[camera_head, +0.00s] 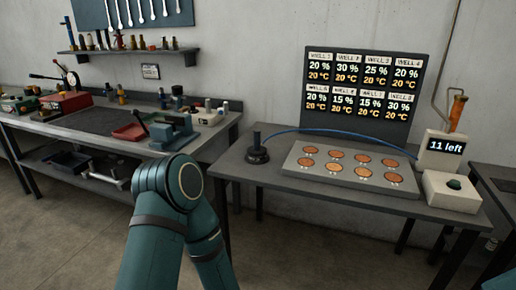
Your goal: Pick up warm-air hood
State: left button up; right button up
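A dark, round-based object with an upright handle (258,155), which looks like the warm-air hood, stands upright at the left end of the right-hand table (290,190). A thin blue hose (330,130) arcs over the table from near it toward the right. A grey plate (318,173) with two rows of copper-coloured round wells lies to its right, apart from it. A teal arm of mine rises from the bottom of the view, left of that table. Neither gripper is in view.
Behind the plate stands a dark display panel (360,98) with well percentages and temperatures. A white box (452,192) and an "11 left" sign (441,146) stand at the right. A cluttered workbench (100,145) fills the left. The right-hand table's front strip is clear.

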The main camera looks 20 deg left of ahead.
aim_at(257, 153)
jog(key=i+j+z, duration=0.15)
jog(key=j, duration=0.25)
jog(key=i+j+z, duration=0.15)
jog(key=j, duration=0.3)
jog(key=i+j+z, duration=0.15)
jog(key=j, duration=0.3)
jog(key=j+z, duration=0.15)
jog(key=j, duration=0.3)
